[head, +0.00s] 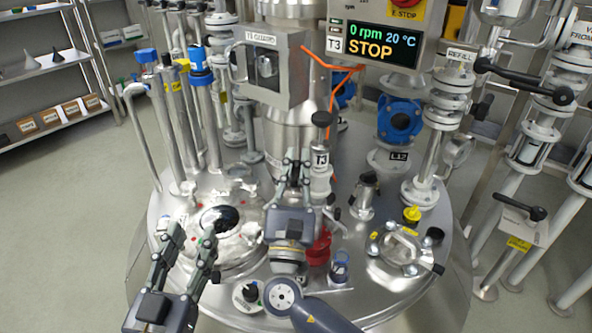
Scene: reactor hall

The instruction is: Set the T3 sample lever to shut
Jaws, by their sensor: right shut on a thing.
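The T3 sampler (321,180) is a slim metal fitting with a white T3 label and a black knob (322,118) on top. It stands on the steel reactor lid, right of the central column. My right gripper (293,167) is at its left side with its fingers close together, shut on what seems to be the T3 sample lever. The fingers and gripper body hide the lever, so its angle cannot be told. My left gripper (190,236) is open and empty, over the front left of the lid by the round glass port (219,219).
The display (375,44) reads 0 rpm, 20 °C, STOP. A grey T3 box (269,67) hangs above my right gripper. A red cup-like part (319,246) and a small blue jar (340,266) stand close to its right. Pipes and valves crowd the right; open floor lies left.

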